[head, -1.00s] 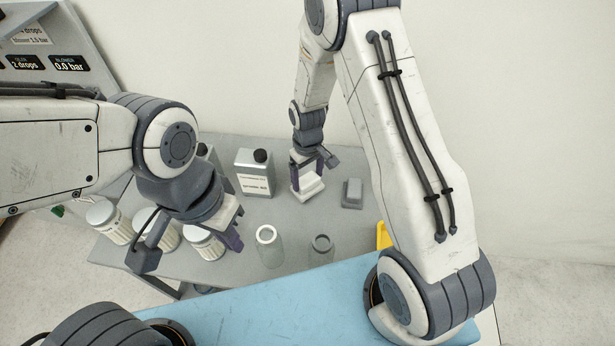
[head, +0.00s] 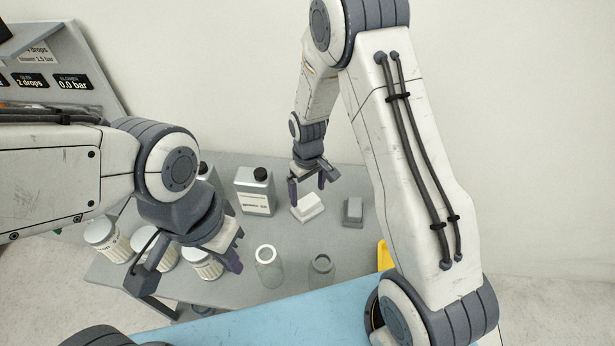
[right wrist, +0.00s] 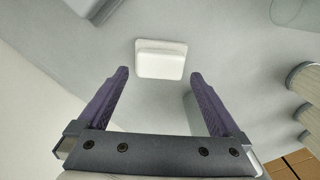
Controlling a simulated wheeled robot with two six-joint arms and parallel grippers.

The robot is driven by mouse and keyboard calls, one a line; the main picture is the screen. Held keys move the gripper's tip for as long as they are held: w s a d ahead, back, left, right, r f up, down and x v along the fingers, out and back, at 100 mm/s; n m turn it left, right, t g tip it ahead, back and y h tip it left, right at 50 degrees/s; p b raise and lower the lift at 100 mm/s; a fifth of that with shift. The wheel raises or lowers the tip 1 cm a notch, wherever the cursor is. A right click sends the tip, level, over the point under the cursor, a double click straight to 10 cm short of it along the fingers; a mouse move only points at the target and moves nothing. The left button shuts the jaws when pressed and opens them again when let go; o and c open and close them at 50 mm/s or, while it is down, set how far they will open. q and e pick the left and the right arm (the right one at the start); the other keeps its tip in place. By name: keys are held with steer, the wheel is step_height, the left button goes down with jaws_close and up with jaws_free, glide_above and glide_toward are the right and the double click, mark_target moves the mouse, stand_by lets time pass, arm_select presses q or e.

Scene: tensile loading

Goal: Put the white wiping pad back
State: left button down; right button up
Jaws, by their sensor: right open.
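The white wiping pad (head: 308,207) lies on the grey table, right of the labelled metal can. It also shows in the right wrist view (right wrist: 160,60), ahead of the fingertips. My right gripper (head: 307,194) is open and empty above and behind the pad, apart from it. In the right wrist view its two purple fingers (right wrist: 160,76) are spread wide with nothing between them. My left gripper (head: 200,274) hangs over the front left of the table near the white-lidded jars. Its fingers are partly hidden, and I cannot tell its opening.
A grey block (head: 353,211) lies right of the pad. The metal can (head: 254,192) stands left of it. Two glass vessels (head: 268,267) (head: 321,270) stand near the table's front. White-lidded jars (head: 101,236) stand at the left. A blue surface (head: 270,318) is nearest me.

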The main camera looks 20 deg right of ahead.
mark_target(308, 201)
step_height(308, 201, up, 8)
steer(key=f+b, duration=0.1)
steer(key=s+a+r+n, duration=0.1)
steer(key=s+a+r, duration=0.75)
steer(key=s, duration=0.25)
steer(key=s+r+n+y, duration=0.1)
steer(key=s+r, duration=0.2)
steer(key=s, duration=1)
steer(key=shift+s+a+r+n, duration=0.2)
steer(key=shift+s+r+n, duration=0.1)
steer(key=shift+n, duration=0.1)
steer(key=shift+c, duration=0.3)
